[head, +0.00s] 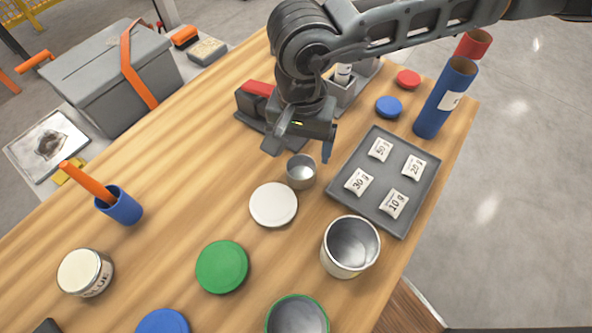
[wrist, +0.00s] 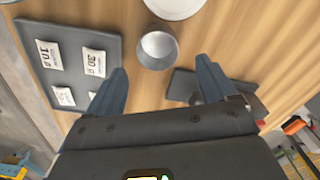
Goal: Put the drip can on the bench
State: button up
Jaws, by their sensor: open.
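A small open grey metal can (head: 300,171), likely the drip can, stands upright on the wooden bench top (head: 200,200). It also shows in the wrist view (wrist: 157,49), just beyond and between my fingertips. My gripper (head: 299,150) is open and empty, pointing down over the bench at the can's far side. In the wrist view its two fingers (wrist: 160,72) are spread wider than the can, and I see no contact. A larger open metal can (head: 350,247) stands nearer the front, and a green-rimmed can (head: 297,315) is cut off at the bottom edge.
A grey tray (head: 338,197) with several labelled packets lies right of the small can. A white lid (head: 273,204) lies close in front of it, a green lid (head: 222,267) farther left. Blue tube (head: 445,98) and red tube (head: 473,44) stand at the right edge.

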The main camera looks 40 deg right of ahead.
aim_at(302, 167)
jog(key=shift+s+f+p, duration=0.15)
jog(key=shift+f+p, duration=0.8)
jog(key=shift+f, duration=2.75)
jog(key=shift+c, duration=0.2)
jog(key=c, duration=1.1)
jog(key=shift+r, duration=0.2)
